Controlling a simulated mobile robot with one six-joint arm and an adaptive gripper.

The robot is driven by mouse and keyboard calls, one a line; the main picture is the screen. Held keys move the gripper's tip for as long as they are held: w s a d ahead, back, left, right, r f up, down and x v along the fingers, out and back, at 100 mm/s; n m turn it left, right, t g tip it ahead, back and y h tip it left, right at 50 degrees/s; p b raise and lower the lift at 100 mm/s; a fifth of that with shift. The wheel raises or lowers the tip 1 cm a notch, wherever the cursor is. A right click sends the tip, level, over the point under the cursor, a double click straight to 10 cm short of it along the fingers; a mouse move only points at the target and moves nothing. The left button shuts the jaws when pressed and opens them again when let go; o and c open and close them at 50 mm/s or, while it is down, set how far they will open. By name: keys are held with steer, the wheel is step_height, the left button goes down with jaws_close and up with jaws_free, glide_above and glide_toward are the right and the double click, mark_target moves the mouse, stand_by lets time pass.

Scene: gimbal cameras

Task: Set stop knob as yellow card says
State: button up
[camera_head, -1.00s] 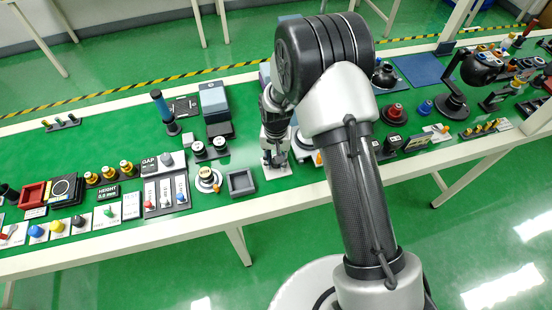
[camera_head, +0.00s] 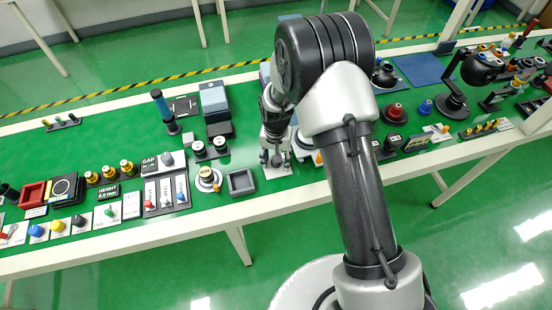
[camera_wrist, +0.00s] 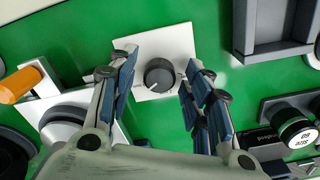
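A dark round knob (camera_wrist: 159,75) stands on a square white plate (camera_wrist: 178,43) in the wrist view. A pale pointer line on the knob points to the lower left. My gripper (camera_wrist: 161,66) is open, with one blue-padded finger on each side of the knob and visible gaps between. In the head view my gripper (camera_head: 275,158) is low over the white plate (camera_head: 284,171) near the table's front edge, and mostly hides the knob. I cannot make out a yellow card or its writing in either view.
A grey square tray (camera_head: 241,182) stands just left of the plate; it also shows at the wrist view's upper right (camera_wrist: 273,50). An orange-tipped device (camera_wrist: 22,84) is at the wrist view's left.

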steer(key=shift+r, duration=0.15)
step_height(320, 180, up, 12)
stand_by(0.6)
stand_by(0.4)
steer(key=s+d+r+t, duration=0.1)
steer(key=s+d+r, duration=0.35)
steer(key=r, duration=0.25)
steer(key=s+d+r+n+t, duration=0.1)
steer(key=s+d+r, duration=0.2)
steer(key=s+r, duration=0.35)
steer(key=s+d+r+t, duration=0.1)
steer(key=s+d+r, duration=0.35)
steer(key=r, duration=0.35)
steer(key=s+d+n+t, duration=0.1)
steer(key=s+d, duration=0.1)
steer(key=s, duration=0.8)
steer(key=shift+s+d+r+t, duration=0.15)
steer(key=shift+d+r+t, duration=0.05)
steer(key=shift+r+t, duration=0.1)
